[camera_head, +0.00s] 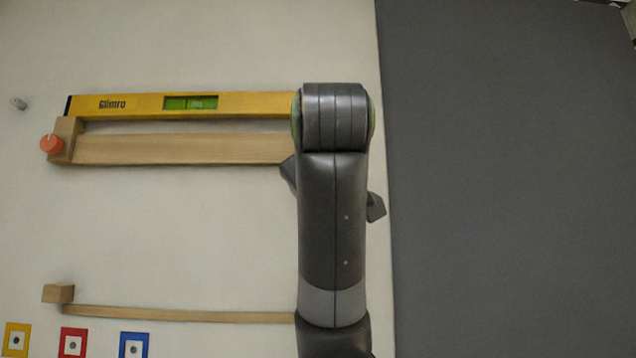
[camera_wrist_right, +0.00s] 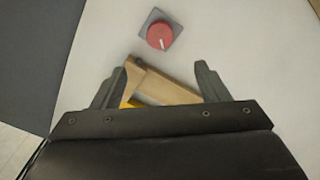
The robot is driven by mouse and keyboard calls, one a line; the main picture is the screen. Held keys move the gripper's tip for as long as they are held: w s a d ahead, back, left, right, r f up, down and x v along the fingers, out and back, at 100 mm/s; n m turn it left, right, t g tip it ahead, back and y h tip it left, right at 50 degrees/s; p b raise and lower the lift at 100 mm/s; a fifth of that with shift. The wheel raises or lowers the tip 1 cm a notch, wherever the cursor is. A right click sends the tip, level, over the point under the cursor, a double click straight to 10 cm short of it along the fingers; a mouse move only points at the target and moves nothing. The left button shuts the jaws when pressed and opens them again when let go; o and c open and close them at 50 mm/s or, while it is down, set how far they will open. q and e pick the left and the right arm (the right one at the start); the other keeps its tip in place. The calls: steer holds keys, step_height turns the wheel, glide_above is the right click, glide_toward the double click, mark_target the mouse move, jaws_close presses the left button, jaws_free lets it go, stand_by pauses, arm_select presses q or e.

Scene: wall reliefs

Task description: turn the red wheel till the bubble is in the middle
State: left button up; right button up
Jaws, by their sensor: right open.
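A red wheel (camera_wrist_right: 160,36) with a white mark sits on a grey square plate in the right wrist view; in the head view my right arm seems to hide it. My right gripper (camera_wrist_right: 162,72) is open and empty, its fingers apart below the wheel and not touching it. A yellow spirit level (camera_head: 140,104) lies almost level above a wooden beam in the head view, its right end behind my arm. Its green vial (camera_head: 176,103) shows a paler patch near the middle; the bubble's exact place is too small to tell. My left gripper is out of view.
An orange-red knob (camera_head: 52,144) sits at the left end of the upper wooden beam (camera_head: 180,149). A thin lower beam (camera_head: 180,314) and yellow, red and blue framed squares are below. A dark grey panel (camera_head: 500,180) fills the right.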

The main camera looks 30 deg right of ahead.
arm_select(q)
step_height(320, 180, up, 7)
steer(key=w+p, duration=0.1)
steer(key=p, duration=0.5)
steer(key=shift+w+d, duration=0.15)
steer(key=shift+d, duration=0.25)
arm_select(e)
steer(key=x, duration=1.4)
steer(key=shift+d, duration=0.1)
